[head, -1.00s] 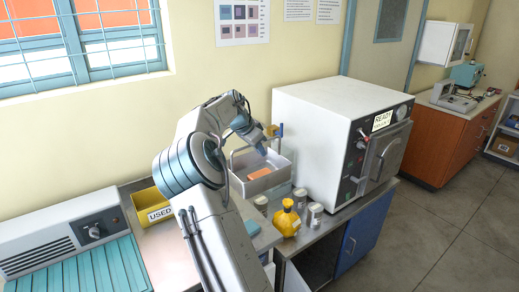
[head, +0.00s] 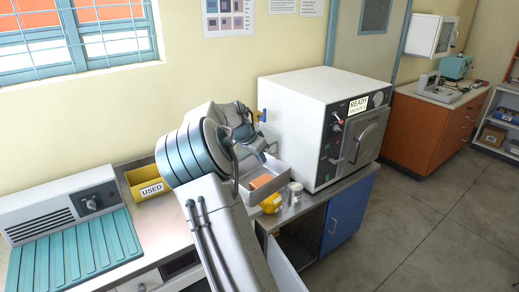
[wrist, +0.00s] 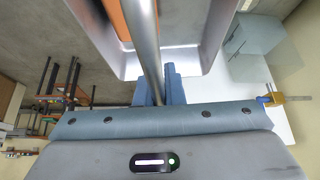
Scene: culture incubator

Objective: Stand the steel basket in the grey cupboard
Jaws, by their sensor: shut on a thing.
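The steel basket (head: 283,178) is an open metal tray with a tall bar handle, and an orange block (head: 260,182) lies in it. In the head view it hangs level over the bench, in front of the white steriliser's left side. My gripper (head: 262,152) is above it, partly hidden by my arm. In the wrist view my gripper's blue fingers (wrist: 160,85) are shut on the basket's steel handle (wrist: 148,45). The grey cupboard (head: 300,238) is under the bench, left of a blue door, with a dark interior. Its pale door (head: 283,270) stands open; my arm hides part of it.
The white steriliser (head: 300,110) stands on the bench to the right. A yellow bottle (head: 270,203) and a small metal tin (head: 296,192) stand near the bench's front edge, close to the basket. A yellow USED bin (head: 150,187) is at the left. The floor at right is clear.

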